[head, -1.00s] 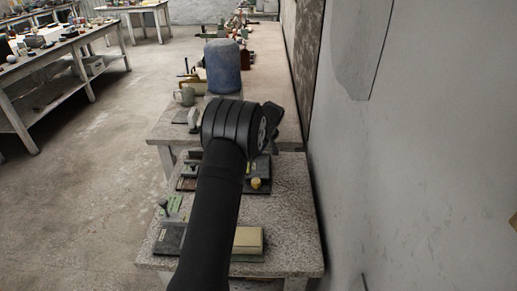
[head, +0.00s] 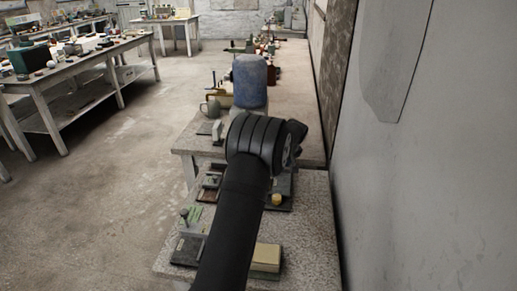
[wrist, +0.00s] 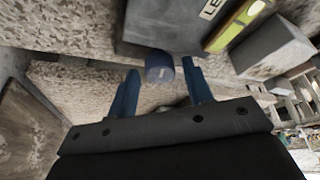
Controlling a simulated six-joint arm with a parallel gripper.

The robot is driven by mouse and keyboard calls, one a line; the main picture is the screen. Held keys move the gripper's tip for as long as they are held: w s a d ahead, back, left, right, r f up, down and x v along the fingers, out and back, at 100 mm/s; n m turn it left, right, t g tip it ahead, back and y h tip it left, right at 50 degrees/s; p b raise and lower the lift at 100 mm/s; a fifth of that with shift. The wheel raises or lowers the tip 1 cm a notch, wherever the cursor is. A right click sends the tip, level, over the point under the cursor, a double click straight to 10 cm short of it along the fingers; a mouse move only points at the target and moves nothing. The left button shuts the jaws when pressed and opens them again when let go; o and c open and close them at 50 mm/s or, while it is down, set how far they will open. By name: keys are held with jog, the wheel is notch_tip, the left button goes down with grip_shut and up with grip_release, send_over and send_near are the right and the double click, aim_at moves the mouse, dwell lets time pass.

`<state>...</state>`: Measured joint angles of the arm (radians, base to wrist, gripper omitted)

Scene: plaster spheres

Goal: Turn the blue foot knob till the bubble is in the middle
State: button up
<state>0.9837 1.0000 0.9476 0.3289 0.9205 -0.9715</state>
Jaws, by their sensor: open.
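In the wrist view a blue knob (wrist: 159,68) with a pale mark on it stands at the edge of a dark grey plate (wrist: 150,35). My gripper (wrist: 160,72) is open, with one blue finger on each side of the knob near the fingertips. I cannot tell whether either finger touches it. A yellow-green level vial (wrist: 237,24) lies on the plate beside a partly cut-off label. Its bubble is not clear enough to place. In the head view my arm hides the gripper and the blue knob.
A blue bucket-like object (head: 249,82) stands farther back. The wall (head: 430,190) is close on the right. A grey block (wrist: 272,47) lies beside the vial.

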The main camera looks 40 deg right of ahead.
jog(key=m+h, duration=0.1)
jog(key=m, duration=0.2)
jog(key=m+g+h, duration=0.1)
jog(key=m, duration=0.3)
jog(key=shift+w+a, duration=0.15)
jog(key=shift+a, duration=0.05)
jog(key=w+v, duration=0.1)
jog(key=v, duration=1.6)
jog(key=s+a+r+m, duration=0.1)
jog(key=a+r, duration=0.2)
jog(key=a, duration=0.4)
jog(key=s+a+r+m, duration=0.1)
jog(key=a+r, duration=0.2)
jog(key=a, duration=0.5)
jog(key=shift+a+r+g+h, duration=0.2)
jog(key=shift+a+g+h, duration=0.1)
jog(key=shift+g, duration=0.1)
jog(key=shift+c, duration=1.4)
jog(key=w+d+f+m+g, duration=0.1)
jog(key=w+d+f+m, duration=0.15)
jog(key=d, duration=0.45)
jog(key=w+d+f+m+g, duration=0.1)
jog(key=w+d+f+m, duration=0.15)
jog(key=d, duration=0.45)
jog(key=shift+h, duration=0.3)
jog(key=x, duration=1.8)
jog(key=shift+w+a+f, duration=0.1)
jog(key=shift+a+f, duration=0.05)
jog(key=shift+a, duration=0.1)
